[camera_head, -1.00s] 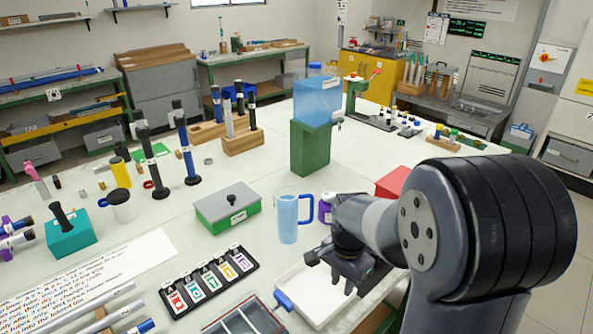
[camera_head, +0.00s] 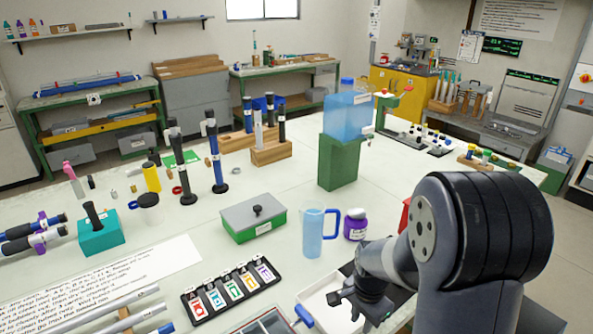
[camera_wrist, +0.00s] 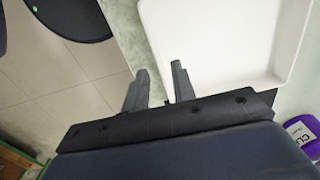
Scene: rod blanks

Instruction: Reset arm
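My gripper (camera_head: 358,308) is at the lower right in the head view, over the right part of a shallow white tray (camera_head: 318,297). In the wrist view its two fingers (camera_wrist: 158,90) stand apart with a gap between them and nothing held. The white tray (camera_wrist: 215,78) lies beyond the fingertips there, with its near rim beside the right finger. The bench edge and the tiled floor show on the left of the wrist view. My arm hides part of the bench at the lower right of the head view.
A green box with a grey lid (camera_head: 253,220) and a black card rack (camera_head: 232,291) are to the left. A blue tank (camera_head: 348,113) stands on a green stand (camera_head: 338,160).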

